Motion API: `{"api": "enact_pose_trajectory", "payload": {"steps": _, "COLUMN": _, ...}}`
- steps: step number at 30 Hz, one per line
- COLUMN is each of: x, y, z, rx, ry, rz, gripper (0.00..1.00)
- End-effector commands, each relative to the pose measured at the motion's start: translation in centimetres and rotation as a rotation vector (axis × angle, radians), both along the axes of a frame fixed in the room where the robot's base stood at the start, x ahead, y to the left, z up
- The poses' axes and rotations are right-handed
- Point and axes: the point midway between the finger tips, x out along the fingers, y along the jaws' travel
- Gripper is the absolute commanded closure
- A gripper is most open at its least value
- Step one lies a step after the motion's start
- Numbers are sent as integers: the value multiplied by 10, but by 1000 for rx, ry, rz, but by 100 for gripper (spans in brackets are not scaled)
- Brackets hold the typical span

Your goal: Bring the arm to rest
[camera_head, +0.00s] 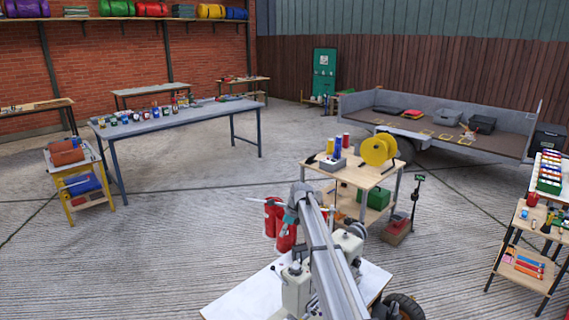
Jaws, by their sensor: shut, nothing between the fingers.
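My arm rises from the bottom centre of the head view, and its grey links run up to a joint near the middle. My gripper (265,201) appears at the end of the arm, pointing left, small and partly merged with what is behind it. It looks shut, with nothing seen held in it. Red canisters (286,238) show just below and beside it. I cannot tell whether they touch the arm.
A wooden cart (372,176) with a yellow spool (378,149) stands behind right. A long workbench (185,121) with small cans is back left. A trailer (440,135) stands back right. Open floor lies to the left.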

Motion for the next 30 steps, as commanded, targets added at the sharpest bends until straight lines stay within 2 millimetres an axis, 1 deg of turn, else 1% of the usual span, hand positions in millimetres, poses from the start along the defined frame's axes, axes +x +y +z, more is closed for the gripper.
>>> {"api": "enact_pose_trajectory", "payload": {"steps": 1, "x": -17, "y": -7, "z": 3, "rx": -8, "ry": -18, "rz": 38, "gripper": 100}}
{"api": "enact_pose_trajectory", "payload": {"steps": 5, "x": -51, "y": -25, "z": 6, "rx": -31, "ry": -78, "rz": 176, "gripper": 100}}
{"api": "enact_pose_trajectory", "payload": {"steps": 15, "x": -149, "y": -76, "z": 17, "rx": -102, "ry": -229, "rz": 598, "gripper": 100}}
{"api": "enact_pose_trajectory", "payload": {"steps": 23, "x": -224, "y": -111, "z": 25, "rx": -152, "ry": -312, "rz": 934, "gripper": 100}}
{"api": "enact_pose_trajectory", "payload": {"steps": 30, "x": -295, "y": -140, "z": 34, "rx": -190, "ry": -363, "rz": 1249, "gripper": 100}}
